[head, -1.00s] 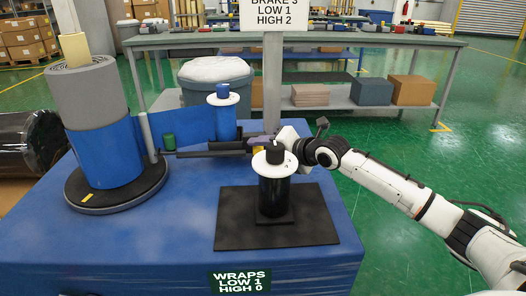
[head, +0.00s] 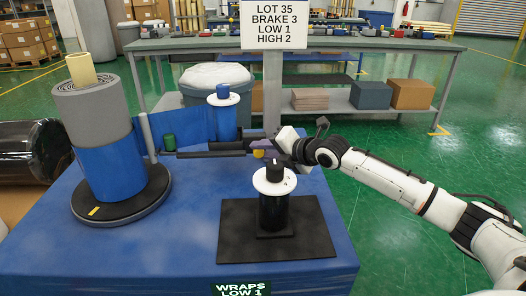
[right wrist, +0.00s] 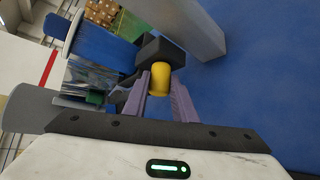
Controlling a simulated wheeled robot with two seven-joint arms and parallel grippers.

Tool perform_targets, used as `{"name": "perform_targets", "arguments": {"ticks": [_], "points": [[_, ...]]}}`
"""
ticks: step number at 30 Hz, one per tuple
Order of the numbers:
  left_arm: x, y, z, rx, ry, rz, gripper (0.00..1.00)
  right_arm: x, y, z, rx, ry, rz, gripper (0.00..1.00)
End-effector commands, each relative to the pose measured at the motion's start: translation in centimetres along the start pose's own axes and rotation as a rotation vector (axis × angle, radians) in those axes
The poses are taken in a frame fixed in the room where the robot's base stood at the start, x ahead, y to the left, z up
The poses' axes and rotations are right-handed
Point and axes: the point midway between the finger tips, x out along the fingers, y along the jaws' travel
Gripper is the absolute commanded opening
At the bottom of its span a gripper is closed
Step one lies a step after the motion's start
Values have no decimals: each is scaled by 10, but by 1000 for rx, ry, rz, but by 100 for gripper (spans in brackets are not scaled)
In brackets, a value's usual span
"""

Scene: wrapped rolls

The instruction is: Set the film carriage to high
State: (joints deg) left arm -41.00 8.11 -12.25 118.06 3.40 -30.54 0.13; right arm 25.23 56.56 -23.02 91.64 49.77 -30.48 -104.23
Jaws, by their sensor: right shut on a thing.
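My right gripper (head: 268,153) is at the black carriage (head: 232,146) beside the grey mast. In the right wrist view its purple fingers (right wrist: 160,100) are shut on a yellow knob (right wrist: 160,76), with the black carriage block (right wrist: 157,50) just beyond. The knob also shows small in the head view (head: 258,154). The blue film roll (head: 224,120) stands upright behind the carriage, with a blue film sheet running left from it. The carriage's height setting cannot be read. My left gripper is not in view.
A sign (head: 275,25) reads lot 35, brake 3, low 1, high 2. A wrapped grey roll (head: 95,115) stands on a turntable (head: 120,208) at left.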

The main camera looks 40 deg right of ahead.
Motion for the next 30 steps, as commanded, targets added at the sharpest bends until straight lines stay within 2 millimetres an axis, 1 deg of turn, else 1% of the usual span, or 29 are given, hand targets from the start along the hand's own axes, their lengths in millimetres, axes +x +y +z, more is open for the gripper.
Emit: {"name": "perform_targets", "arguments": {"ticks": [1,6,9,14,24,25,28,30], "points": [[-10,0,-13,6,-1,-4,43,-9,22,11,3,-6,13,0],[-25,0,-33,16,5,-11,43,-20,46,23,3,-7,14,0],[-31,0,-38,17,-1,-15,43,-25,57,28,5,-8,17,0],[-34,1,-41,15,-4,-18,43,-28,63,31,4,-8,15,0],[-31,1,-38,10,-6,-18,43,-29,64,32,4,-10,19,0],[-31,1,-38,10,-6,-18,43,-29,64,32,4,-11,19,26],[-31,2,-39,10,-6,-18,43,-28,63,32,4,-10,18,43],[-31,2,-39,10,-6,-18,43,-28,62,31,3,-8,15,43]]}}
